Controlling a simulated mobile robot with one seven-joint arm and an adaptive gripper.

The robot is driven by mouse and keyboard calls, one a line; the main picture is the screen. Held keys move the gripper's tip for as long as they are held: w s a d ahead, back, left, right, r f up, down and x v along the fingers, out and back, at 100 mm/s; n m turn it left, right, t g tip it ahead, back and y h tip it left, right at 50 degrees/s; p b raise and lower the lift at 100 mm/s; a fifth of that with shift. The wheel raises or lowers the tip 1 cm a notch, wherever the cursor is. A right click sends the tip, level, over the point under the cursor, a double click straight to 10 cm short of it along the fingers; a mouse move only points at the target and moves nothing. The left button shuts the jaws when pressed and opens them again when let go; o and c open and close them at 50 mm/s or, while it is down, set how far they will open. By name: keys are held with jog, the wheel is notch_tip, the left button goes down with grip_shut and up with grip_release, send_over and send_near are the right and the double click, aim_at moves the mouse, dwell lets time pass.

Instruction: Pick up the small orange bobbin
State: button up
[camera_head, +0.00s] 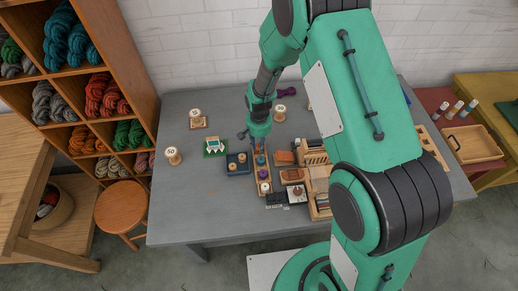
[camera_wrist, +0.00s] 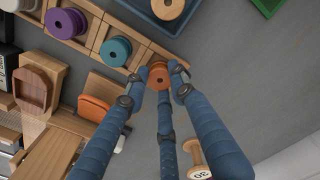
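The small orange bobbin (camera_wrist: 159,75) shows in the wrist view at the end of a wooden rack (camera_wrist: 92,36), in line with a teal bobbin (camera_wrist: 116,50) and a purple bobbin (camera_wrist: 66,23). My gripper (camera_wrist: 159,72) has its blue fingers around the orange bobbin, with fingertips close on its left and right sides. I cannot tell whether they press on it. In the head view my gripper (camera_head: 259,140) points down at the far end of the rack (camera_head: 263,186), and the orange bobbin is hard to make out there.
A dark blue tray (camera_head: 238,170) with bobbins stands left of the rack. Wooden boxes and an orange item (camera_wrist: 95,110) lie close on the other side. A pale wooden spool (camera_wrist: 197,160) lies near my fingers. The grey table (camera_head: 185,220) is clear at the front left.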

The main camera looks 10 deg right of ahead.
dwell(0.4)
jog(key=shift+r, duration=0.85)
notch_tip(320, 180, up, 2)
jog(key=shift+s+r+p, duration=0.1)
jog(key=shift+p, duration=0.3)
jog(key=s+d, duration=0.1)
jog(key=s, duration=0.4)
jog(key=s+d, duration=0.1)
jog(key=s, duration=0.4)
jog(key=s+d+r+p, duration=0.1)
jog(key=s, duration=0.4)
jog(key=shift+s, duration=0.25)
